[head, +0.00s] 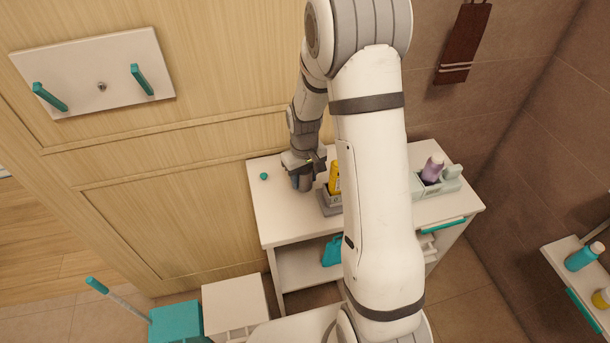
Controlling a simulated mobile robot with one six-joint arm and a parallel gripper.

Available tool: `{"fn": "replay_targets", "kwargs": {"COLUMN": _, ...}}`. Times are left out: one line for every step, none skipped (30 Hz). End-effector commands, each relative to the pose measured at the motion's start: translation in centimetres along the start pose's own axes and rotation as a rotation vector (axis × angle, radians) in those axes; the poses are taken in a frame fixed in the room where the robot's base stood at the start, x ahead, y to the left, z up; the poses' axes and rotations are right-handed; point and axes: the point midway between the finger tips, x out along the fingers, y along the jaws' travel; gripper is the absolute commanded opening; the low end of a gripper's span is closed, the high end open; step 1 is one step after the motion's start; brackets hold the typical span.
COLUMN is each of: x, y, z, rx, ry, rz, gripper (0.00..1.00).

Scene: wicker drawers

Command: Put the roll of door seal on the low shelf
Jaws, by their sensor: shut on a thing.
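My gripper (302,181) is low over the left part of the white cabinet's top, pointing down. It is shut on a small dark grey-blue thing, mostly hidden by the fingers; I take it for the roll of door seal, but its shape is unclear. I cannot tell whether it touches the top. No other roll shows. An open shelf (302,268) lies under the cabinet top, with a teal thing (331,251) on it. My arm hides the shelf's right part.
On the cabinet top (279,223) are a small teal knob-like thing (264,176), a yellow bottle (335,178) in a grey holder (329,207) close to my gripper, and a purple bottle (432,170) in a pale caddy. White and teal boxes (176,322) stand on the floor.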

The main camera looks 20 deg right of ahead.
Motion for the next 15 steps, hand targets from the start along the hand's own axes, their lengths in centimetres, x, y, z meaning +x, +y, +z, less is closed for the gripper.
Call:
{"fn": "replay_targets", "kwargs": {"x": -0.01, "y": -0.01, "z": -0.01, "rx": 0.0, "ry": 0.0, "rz": 0.0, "gripper": 0.19}}
{"fn": "replay_targets", "kwargs": {"x": -0.01, "y": -0.01, "z": 0.0, "rx": 0.0, "ry": 0.0, "rz": 0.0, "gripper": 0.19}}
{"fn": "replay_targets", "kwargs": {"x": 0.01, "y": -0.02, "z": -0.01, "rx": 0.0, "ry": 0.0, "rz": 0.0, "gripper": 0.19}}
{"fn": "replay_targets", "kwargs": {"x": 0.09, "y": -0.02, "z": 0.0, "rx": 0.0, "ry": 0.0, "rz": 0.0, "gripper": 0.19}}
{"fn": "replay_targets", "kwargs": {"x": 0.2, "y": -0.02, "z": 0.0, "rx": -0.001, "ry": 0.0, "rz": 0.0, "gripper": 0.19}}
{"fn": "replay_targets", "kwargs": {"x": 0.38, "y": -0.03, "z": -0.01, "rx": -0.001, "ry": 0.0, "rz": 0.0, "gripper": 0.19}}
{"fn": "replay_targets", "kwargs": {"x": 0.49, "y": -0.03, "z": -0.01, "rx": -0.001, "ry": 0.0, "rz": 0.0, "gripper": 0.19}}
{"fn": "replay_targets", "kwargs": {"x": 0.31, "y": -0.03, "z": -0.01, "rx": -0.001, "ry": 0.0, "rz": 0.0, "gripper": 0.44}}
{"fn": "replay_targets", "kwargs": {"x": 0.28, "y": -0.04, "z": -0.01, "rx": -0.001, "ry": 0.0, "rz": 0.0, "gripper": 0.48}}
{"fn": "replay_targets", "kwargs": {"x": 0.27, "y": -0.04, "z": -0.01, "rx": -0.001, "ry": 0.0, "rz": 0.0, "gripper": 0.5}}
{"fn": "replay_targets", "kwargs": {"x": 0.27, "y": -0.04, "z": -0.01, "rx": -0.001, "ry": 0.0, "rz": 0.0, "gripper": 0.52}}
{"fn": "replay_targets", "kwargs": {"x": 0.27, "y": -0.05, "z": -0.01, "rx": -0.001, "ry": 0.0, "rz": 0.0, "gripper": 0.56}}
{"fn": "replay_targets", "kwargs": {"x": 0.27, "y": -0.05, "z": -0.01, "rx": -0.001, "ry": 0.0, "rz": 0.0, "gripper": 0.58}}
{"fn": "replay_targets", "kwargs": {"x": 0.27, "y": -0.05, "z": -0.01, "rx": -0.001, "ry": 0.0, "rz": 0.0, "gripper": 0.61}}
{"fn": "replay_targets", "kwargs": {"x": 0.27, "y": -0.06, "z": -0.01, "rx": -0.001, "ry": 0.0, "rz": 0.0, "gripper": 0.64}}
